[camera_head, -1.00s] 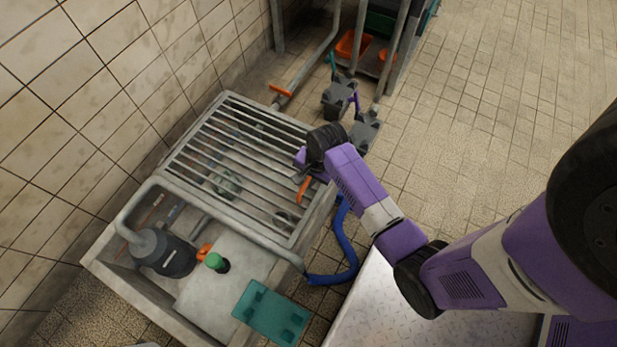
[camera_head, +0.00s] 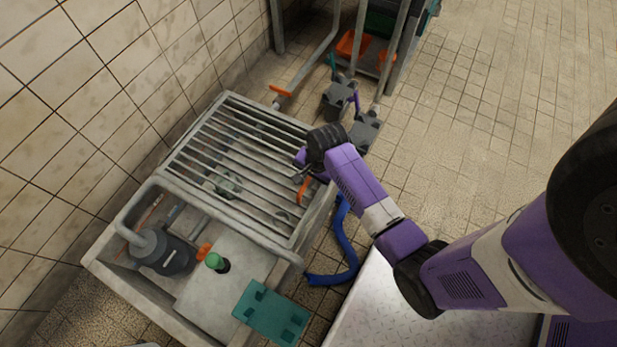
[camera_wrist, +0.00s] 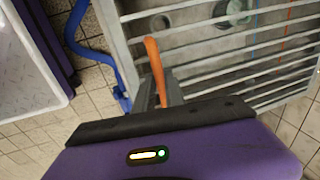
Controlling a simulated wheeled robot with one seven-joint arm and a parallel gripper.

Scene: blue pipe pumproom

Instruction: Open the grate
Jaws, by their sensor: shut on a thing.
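The grate (camera_head: 240,165) is a grey metal frame with several parallel bars. It lies over the far part of a grey box-shaped pit in the head view, and its bars also show in the wrist view (camera_wrist: 225,40). An orange handle (camera_head: 303,190) stands at the grate's right side; in the wrist view the orange handle (camera_wrist: 155,68) rises just beyond my gripper. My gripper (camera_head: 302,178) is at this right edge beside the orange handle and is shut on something.
A pump (camera_head: 163,250), a green-capped item (camera_head: 217,262) and a teal plate (camera_head: 271,313) are at the near part of the pit. A blue hose (camera_head: 345,245) lies on the floor at right. Pipes and valves (camera_head: 340,97) stand behind. Tiled floor at right is clear.

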